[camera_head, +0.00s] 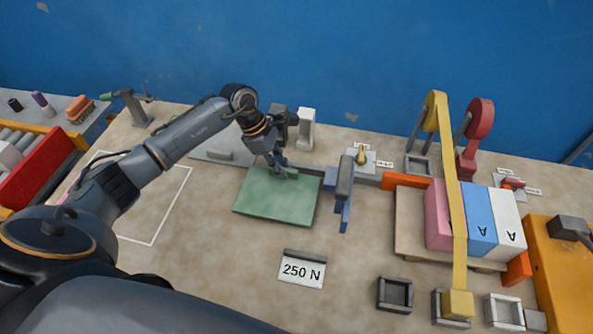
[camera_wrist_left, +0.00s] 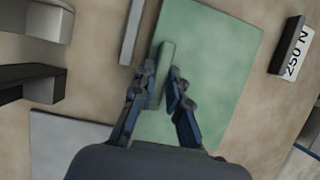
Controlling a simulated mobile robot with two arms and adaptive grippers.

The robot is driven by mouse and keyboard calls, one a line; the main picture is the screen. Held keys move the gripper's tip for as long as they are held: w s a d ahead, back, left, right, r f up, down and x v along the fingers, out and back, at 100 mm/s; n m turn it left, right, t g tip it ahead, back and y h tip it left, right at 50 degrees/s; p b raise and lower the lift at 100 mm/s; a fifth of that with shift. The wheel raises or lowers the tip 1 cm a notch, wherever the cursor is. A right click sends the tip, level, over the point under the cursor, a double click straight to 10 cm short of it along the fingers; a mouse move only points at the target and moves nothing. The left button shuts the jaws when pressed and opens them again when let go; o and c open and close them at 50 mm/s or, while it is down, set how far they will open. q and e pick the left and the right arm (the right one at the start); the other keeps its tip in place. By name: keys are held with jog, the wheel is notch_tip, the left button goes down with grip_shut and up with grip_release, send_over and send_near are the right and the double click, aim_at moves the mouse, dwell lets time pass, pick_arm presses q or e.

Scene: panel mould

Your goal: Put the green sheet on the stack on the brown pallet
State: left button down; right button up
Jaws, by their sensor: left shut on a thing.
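The green sheet (camera_head: 278,200) is a flat rectangle with a raised green grip bar, left of centre in the head view. In the left wrist view the sheet (camera_wrist_left: 205,65) fills the middle, with its bar (camera_wrist_left: 161,72) between my fingers. My left gripper (camera_head: 281,172) is shut on that bar; the fingers (camera_wrist_left: 163,85) sit on both sides of it. I cannot tell whether the sheet touches the table. The brown pallet (camera_head: 408,240) is at the right, bearing a stack of pink (camera_head: 438,218), blue (camera_head: 479,215) and white (camera_head: 507,222) blocks. My right gripper is not in view.
A blue-grey upright fixture (camera_head: 344,190) stands between sheet and pallet. A yellow strap arm (camera_head: 452,180) crosses over the stack, with a red post (camera_head: 477,130) behind. A "250 N" sign (camera_head: 301,271) and dark square frame (camera_head: 395,294) lie in front. Orange stops (camera_head: 405,181) border the pallet.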

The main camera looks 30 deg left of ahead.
aim_at(296, 171)
pick_arm(q)
jog(key=shift+f, duration=0.25)
jog(key=shift+d+p, duration=0.35)
jog(key=shift+d, duration=0.1)
jog(key=d, duration=0.1)
jog(key=d+p, duration=0.2)
jog(key=shift+w+d+f, duration=0.15)
jog(key=shift+w+f, duration=0.1)
jog(key=shift+w, duration=0.1)
jog(key=shift+f, duration=0.35)
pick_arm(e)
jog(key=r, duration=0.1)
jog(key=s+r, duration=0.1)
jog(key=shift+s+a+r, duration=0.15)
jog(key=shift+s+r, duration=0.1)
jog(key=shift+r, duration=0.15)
pick_arm(q)
jog(key=shift+f, duration=0.1)
jog(key=shift+f, duration=0.15)
jog(key=c, duration=1.3)
grip_release()
jog(key=shift+c, duration=0.2)
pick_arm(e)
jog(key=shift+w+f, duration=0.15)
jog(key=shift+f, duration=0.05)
